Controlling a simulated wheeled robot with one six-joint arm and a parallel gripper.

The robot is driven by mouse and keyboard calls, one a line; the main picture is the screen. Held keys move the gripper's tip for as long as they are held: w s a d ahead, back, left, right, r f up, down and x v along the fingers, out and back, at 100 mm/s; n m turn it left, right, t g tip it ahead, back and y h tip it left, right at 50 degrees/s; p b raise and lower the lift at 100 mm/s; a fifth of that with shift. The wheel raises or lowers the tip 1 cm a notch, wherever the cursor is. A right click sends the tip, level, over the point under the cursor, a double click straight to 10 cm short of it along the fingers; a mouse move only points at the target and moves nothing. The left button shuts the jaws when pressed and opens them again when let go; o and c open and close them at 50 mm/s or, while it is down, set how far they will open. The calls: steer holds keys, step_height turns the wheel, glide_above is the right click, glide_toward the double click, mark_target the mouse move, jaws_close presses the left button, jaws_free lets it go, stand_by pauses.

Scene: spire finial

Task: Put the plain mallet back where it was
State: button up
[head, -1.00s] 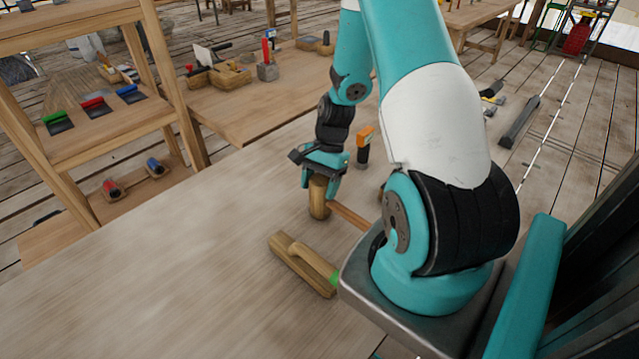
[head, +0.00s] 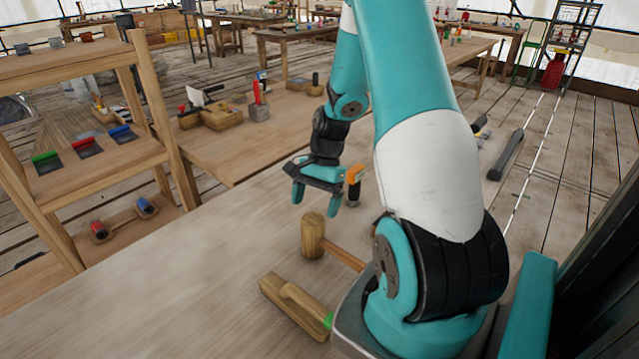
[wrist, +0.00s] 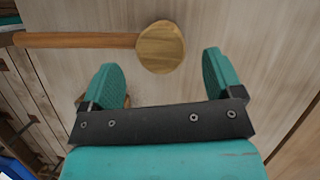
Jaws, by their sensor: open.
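The plain wooden mallet (head: 313,236) rests on the workbench (head: 180,270), its round head standing on the top and its handle running right, partly hidden behind my arm in the head view. In the wrist view the mallet (wrist: 160,47) shows its round head, with the handle pointing left. My gripper (head: 315,203) is open and empty, above and beyond the mallet head in the head view. In the wrist view my gripper (wrist: 163,78) has its fingers wide apart, with the mallet head ahead of the gap between them and nothing held.
An orange-topped tool (head: 354,185) stands behind my gripper. A wooden shelf (head: 90,165) with coloured tools is at left. The bench's left part is clear.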

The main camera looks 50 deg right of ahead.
steer(key=v, duration=0.6)
steer(key=a+r+n+h, duration=0.1)
steer(key=a+r+n, duration=0.45)
steer(key=a, duration=0.55)
steer(key=a+r+n, duration=0.5)
steer(key=a+n, duration=0.2)
steer(key=a, duration=0.3)
steer(key=s+a+r+n, duration=0.3)
steer(key=s+a+n, duration=0.8)
steer(key=s+a, duration=0.1)
steer(key=shift+s+a+r+t+y+b, duration=0.3)
steer(key=shift+s+r, duration=0.05)
steer(key=shift+s, duration=0.1)
